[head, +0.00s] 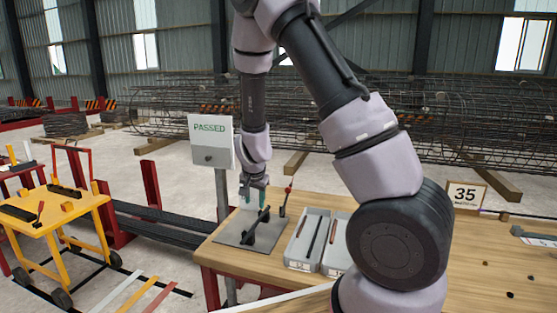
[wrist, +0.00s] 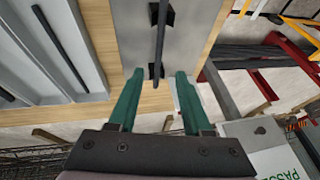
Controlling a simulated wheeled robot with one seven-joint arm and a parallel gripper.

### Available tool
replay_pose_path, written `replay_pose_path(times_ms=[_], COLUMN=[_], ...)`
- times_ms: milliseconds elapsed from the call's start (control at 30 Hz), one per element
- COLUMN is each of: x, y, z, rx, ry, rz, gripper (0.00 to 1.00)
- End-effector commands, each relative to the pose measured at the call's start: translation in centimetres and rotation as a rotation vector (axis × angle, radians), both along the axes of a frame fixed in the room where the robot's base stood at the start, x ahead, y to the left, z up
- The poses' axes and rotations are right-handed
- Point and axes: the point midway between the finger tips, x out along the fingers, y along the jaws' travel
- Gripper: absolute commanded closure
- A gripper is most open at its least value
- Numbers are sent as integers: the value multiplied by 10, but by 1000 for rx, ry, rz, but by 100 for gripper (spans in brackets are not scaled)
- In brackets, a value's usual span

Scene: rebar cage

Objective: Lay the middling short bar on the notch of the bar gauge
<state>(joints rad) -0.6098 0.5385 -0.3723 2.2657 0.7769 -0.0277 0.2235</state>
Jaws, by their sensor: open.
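The bar gauge is a grey plate (head: 235,236) with black supports on the wooden table; the plate also shows in the wrist view (wrist: 185,35). A dark bar (wrist: 159,42) lies across two black supports there; I cannot tell whether it is the middling short bar. In the head view this dark bar (head: 258,226) runs diagonally over the plate. My gripper (head: 254,198) is above the plate's far side, pointing down. In the wrist view its green fingers (wrist: 157,80) are apart and empty, with the bar's end in line with the gap.
A grey tray (head: 296,265) beside the plate holds a thin dark bar (head: 314,241). A red-tipped lever (head: 287,195) stands near the plate. A "PASSED" sign (head: 210,140) stands behind left.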

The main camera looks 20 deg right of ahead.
Motion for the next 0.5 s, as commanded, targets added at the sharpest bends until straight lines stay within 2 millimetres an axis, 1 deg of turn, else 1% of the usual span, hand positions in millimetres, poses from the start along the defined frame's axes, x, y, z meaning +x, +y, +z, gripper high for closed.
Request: replay_pose_path(times_ms=[67,167,267,300,367,400,467,500], x=[0,-5,-15,-22,-33,-41,-55,-66], y=[0,2,2,1,-2,-4,-9,-12], z=[12,43,89,108,136,155,181,198], rx=[24,82,157,185,218,237,258,268], ry=[-4,-8,-21,-26,-38,-47,-62,-72], rz=[2,19,52,70,97,117,146,166], gripper=[51,51,51,51,51,51,51,51])
